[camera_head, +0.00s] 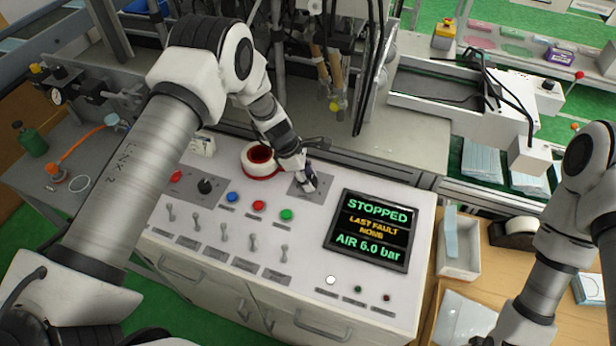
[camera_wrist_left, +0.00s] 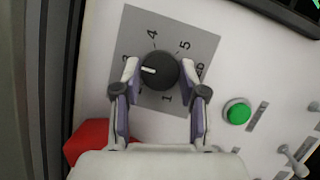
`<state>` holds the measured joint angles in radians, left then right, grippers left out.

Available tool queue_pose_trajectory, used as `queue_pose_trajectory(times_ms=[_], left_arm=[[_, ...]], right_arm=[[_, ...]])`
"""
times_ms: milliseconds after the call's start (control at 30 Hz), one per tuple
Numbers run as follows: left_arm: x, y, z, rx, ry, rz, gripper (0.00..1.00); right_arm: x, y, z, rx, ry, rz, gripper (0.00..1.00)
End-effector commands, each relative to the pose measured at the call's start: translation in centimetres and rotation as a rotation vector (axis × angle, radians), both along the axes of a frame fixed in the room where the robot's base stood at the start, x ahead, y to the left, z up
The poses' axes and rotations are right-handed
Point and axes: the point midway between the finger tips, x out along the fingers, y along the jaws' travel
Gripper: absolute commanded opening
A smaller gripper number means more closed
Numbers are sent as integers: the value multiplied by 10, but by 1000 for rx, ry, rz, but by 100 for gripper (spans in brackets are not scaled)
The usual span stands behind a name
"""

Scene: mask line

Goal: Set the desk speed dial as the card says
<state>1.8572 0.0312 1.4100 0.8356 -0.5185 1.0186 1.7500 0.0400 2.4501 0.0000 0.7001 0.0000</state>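The speed dial (camera_wrist_left: 157,70) is a round black knob on a grey plate (camera_wrist_left: 194,36) with numbers around it. Its white pointer line faces left in the left wrist view, near the numbers 2 and 3, which the left finger partly hides. My left gripper (camera_wrist_left: 160,72) is open, with one finger on each side of the knob; I cannot tell whether either finger touches it. In the head view the left gripper (camera_head: 307,184) is over the dial plate (camera_head: 300,190) and mostly hides the knob.
A screen (camera_head: 370,231) reads STOPPED, LAST FAULT NONE, AIR 6.0 bar. A green button (camera_head: 287,214), other buttons and several toggle switches fill the panel. My right arm (camera_head: 548,285) is over the right bench.

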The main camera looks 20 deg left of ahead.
Motion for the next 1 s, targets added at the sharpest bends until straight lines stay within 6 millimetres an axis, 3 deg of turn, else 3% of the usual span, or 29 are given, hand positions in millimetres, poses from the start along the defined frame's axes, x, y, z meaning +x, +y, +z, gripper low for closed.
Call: queue_pose_trajectory(times_ms=[1000], left_arm=[[-1,0,-2,1,2,-47,7]], right_arm=[[0,0,-5,0,0,0,0]])
